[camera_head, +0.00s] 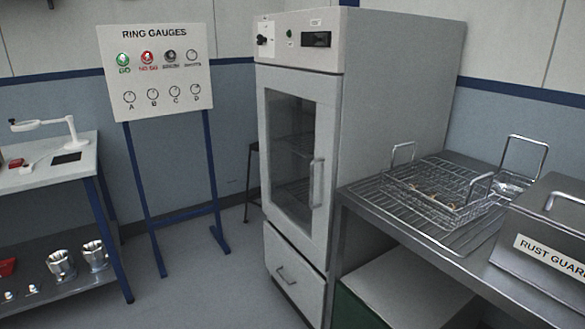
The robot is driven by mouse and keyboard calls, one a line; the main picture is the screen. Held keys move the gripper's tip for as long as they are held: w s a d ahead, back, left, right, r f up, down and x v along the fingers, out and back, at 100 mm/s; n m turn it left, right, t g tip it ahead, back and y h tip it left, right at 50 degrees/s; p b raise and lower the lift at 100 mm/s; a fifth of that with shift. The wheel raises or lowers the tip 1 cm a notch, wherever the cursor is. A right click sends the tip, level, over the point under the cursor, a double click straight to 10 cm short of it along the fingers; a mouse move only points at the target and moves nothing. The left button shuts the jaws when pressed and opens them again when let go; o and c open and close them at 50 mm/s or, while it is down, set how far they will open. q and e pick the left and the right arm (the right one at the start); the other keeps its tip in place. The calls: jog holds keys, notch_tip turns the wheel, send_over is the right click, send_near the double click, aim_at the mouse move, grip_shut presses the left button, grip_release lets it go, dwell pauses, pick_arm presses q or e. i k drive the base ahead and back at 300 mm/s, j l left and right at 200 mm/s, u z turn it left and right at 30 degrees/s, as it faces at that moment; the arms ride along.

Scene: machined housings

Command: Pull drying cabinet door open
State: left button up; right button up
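The drying cabinet (400,90) stands upright in the middle of the view, a tall light grey box with a control panel on top. Its door (329,130) has a dark glass window through which wire shelves show. The door looks shut, flush with the cabinet front. A vertical bar handle (317,183) sits on the door's right side. Below the door is a drawer (290,276) with its own small handle. Neither of my grippers is in view, and nothing touches the door handle.
A metal bench with a wire rack (425,232), a wire basket (440,193) and a rust guard tank (545,245) stands close on the cabinet's right. A ring gauges board (158,75) stands left. A workbench (40,178) is far left. Floor before the cabinet is clear.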

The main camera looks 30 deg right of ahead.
aim_at(324, 89)
jog(key=i+z, duration=0.15)
jog(key=i, duration=0.25)
jog(key=i+j+z, duration=0.15)
jog(key=i, duration=0.25)
jog(key=i+j+z, duration=0.15)
jog(key=i, duration=0.25)
jog(key=i+j+z, duration=0.2)
jog(key=i+z, duration=0.2)
jog(key=i+j+z, duration=0.25)
jog(key=z, duration=0.15)
jog(key=i+j+z, duration=0.2)
jog(key=j+z, duration=0.2)
jog(key=i+j+z, duration=0.2)
jog(key=j+z, duration=0.2)
